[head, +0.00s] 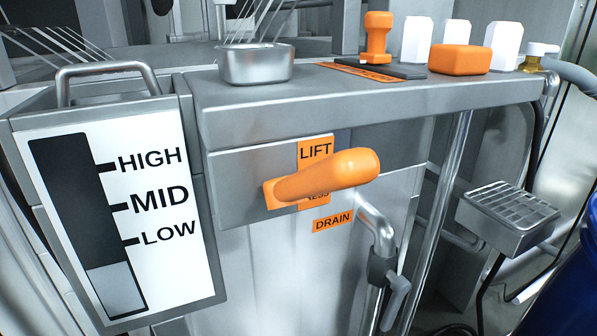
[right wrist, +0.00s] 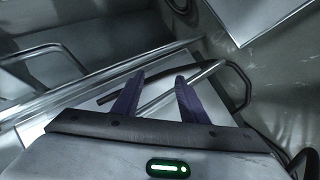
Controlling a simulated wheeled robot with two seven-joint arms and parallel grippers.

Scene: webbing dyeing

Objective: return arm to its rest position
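In the right wrist view my right gripper (right wrist: 155,98) shows two dark purple fingers standing apart, with nothing held between them. A metal bar and a dark hose lie behind the fingers; I cannot tell how far off they are. Neither gripper shows in the head view. My left gripper is in no view. An orange lever (head: 330,174) sticks out from the machine front in the head view, beside the LIFT label (head: 315,150) and above the DRAIN label (head: 333,221). No gripper touches the lever.
A level gauge (head: 130,200) marked HIGH, MID, LOW hangs at the left. On the ledge stand a metal tray (head: 256,65), an orange stamp-shaped piece (head: 377,38), an orange block (head: 459,60) and several white blocks. A drain pipe (head: 377,228), grated shelf (head: 508,208) and blue drum (head: 565,290) stand right.

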